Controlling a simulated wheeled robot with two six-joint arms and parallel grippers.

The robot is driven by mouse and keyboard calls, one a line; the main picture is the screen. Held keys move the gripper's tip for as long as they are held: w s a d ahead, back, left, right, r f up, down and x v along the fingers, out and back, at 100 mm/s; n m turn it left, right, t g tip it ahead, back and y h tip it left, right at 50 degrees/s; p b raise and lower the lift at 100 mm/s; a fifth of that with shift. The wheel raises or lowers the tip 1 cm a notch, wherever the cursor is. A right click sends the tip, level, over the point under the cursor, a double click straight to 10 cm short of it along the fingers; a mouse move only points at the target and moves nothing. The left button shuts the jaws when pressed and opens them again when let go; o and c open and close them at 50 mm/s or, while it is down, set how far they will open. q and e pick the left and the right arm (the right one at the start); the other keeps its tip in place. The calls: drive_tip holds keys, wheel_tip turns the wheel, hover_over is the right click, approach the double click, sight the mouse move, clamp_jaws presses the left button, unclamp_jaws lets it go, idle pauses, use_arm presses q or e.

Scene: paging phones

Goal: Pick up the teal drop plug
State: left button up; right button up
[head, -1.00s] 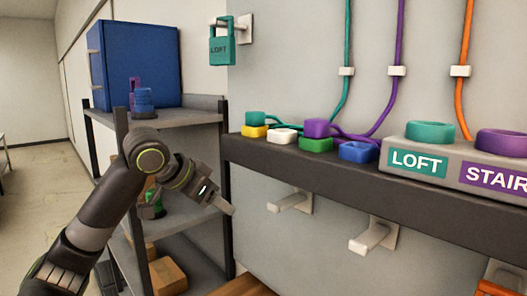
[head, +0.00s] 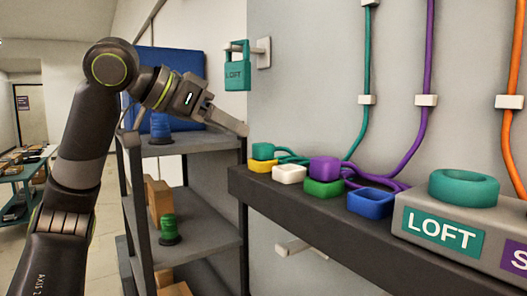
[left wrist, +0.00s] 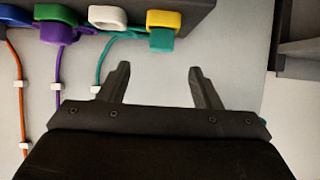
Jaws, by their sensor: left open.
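The teal drop plug (head: 262,150) is a small teal block at the left end of the dark ledge. It sits on the yellow socket (head: 262,166), with a teal cord leading off to the right. In the left wrist view, the teal plug (left wrist: 162,40) is beyond the fingertips, against the yellow socket (left wrist: 163,20). My left gripper (head: 228,120) is up and to the left of the plug in the head view, apart from it. In the left wrist view, the gripper (left wrist: 159,68) is open with nothing between its fingers. My right gripper is not in view.
White (head: 289,174), green (head: 323,188) and blue (head: 371,203) sockets line the dark ledge (head: 300,212); a purple plug (head: 324,168) sits on the green one. Shelving (head: 205,190) stands at left.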

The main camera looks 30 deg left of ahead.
sight(264, 144)
use_arm(q)
drive_tip(key=p+x, duration=0.1)
drive_tip(key=x, duration=0.4)
drive_tip(key=shift+w+d+r, duration=0.1)
drive_tip(key=shift+w+r, duration=0.05)
drive_tip(key=shift+w+d+f+p, duration=0.15)
drive_tip(key=shift+w+f+p, duration=0.15)
drive_tip(key=shift+w+p, duration=0.1)
drive_tip(key=shift+w+f, duration=0.1)
drive_tip(key=shift+w, duration=0.05)
drive_tip(key=p+x, duration=0.3)
drive_tip(key=x, duration=0.1)
drive_tip(key=shift+w+f, duration=0.2)
drive_tip(key=shift+w, duration=0.2)
drive_tip(key=shift+s, duration=0.15)
drive_tip(key=shift+c, duration=1)
drive_tip(key=c, duration=0.9)
drive_tip(key=shift+r, duration=0.15)
